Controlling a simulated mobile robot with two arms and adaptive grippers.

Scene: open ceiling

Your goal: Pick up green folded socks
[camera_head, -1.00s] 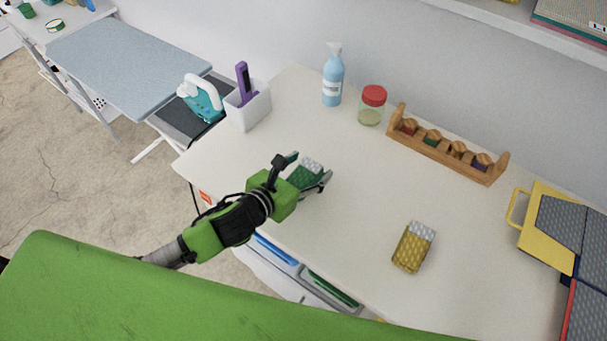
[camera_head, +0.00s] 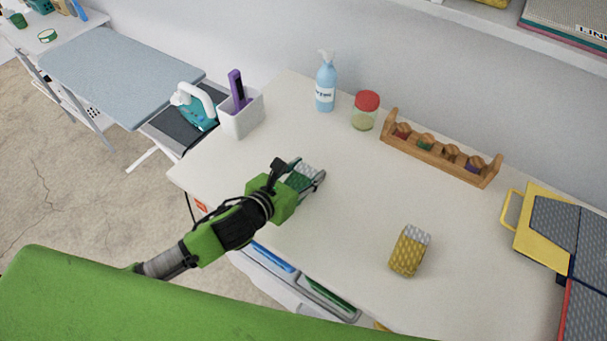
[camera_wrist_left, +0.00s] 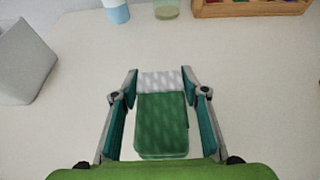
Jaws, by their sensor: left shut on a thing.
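The green folded socks (camera_head: 299,181), with a white and grey end, are at the left part of the white table. They also show in the left wrist view (camera_wrist_left: 162,124), lying lengthwise between the fingers. My left gripper (camera_head: 303,179) is shut on the socks, with one finger along each side; it also shows in the left wrist view (camera_wrist_left: 161,105). I cannot tell whether the socks touch the table or hang just above it. My right gripper is not in view.
Yellow folded socks (camera_head: 409,251) lie to the right on the table (camera_head: 350,200). A white holder (camera_head: 241,115), blue bottle (camera_head: 326,86), red-lidded jar (camera_head: 365,110) and wooden rack (camera_head: 440,152) stand behind. Open drawers (camera_head: 285,268) are below the front edge.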

